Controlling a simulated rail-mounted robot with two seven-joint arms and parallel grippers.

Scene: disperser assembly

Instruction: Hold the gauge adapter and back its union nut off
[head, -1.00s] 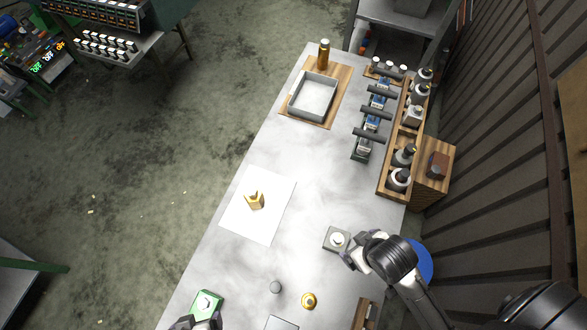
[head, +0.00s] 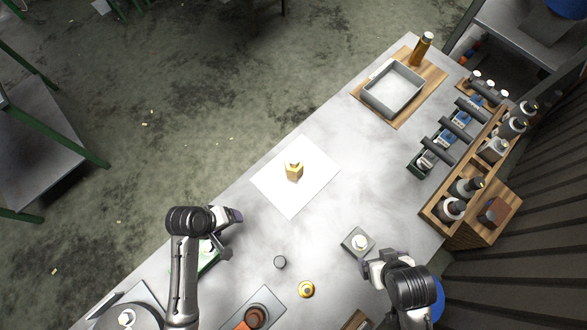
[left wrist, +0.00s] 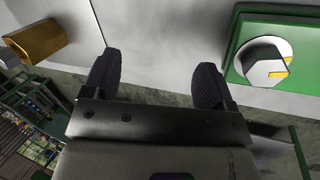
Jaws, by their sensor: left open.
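A brass, faceted piece with a pale top (head: 294,171), which I take for the gauge adapter, stands on a white sheet (head: 290,205) in the head view. A brass faceted body also shows at the upper left of the left wrist view (left wrist: 38,42). My left gripper (head: 232,232) is open and empty beside a green plate (head: 208,262), short of the white sheet. The plate shows at the right of the left wrist view with a round white fitting (left wrist: 266,62). My right gripper (head: 368,272) is by a grey square block (head: 357,242); its jaws are unclear.
A small grey cylinder (head: 280,262) and a gold round part (head: 306,289) lie between my arms. A grey tray (head: 392,90), an amber bottle (head: 422,48) and a wooden bottle rack (head: 462,200) stand farther back. The bench around the white sheet is clear.

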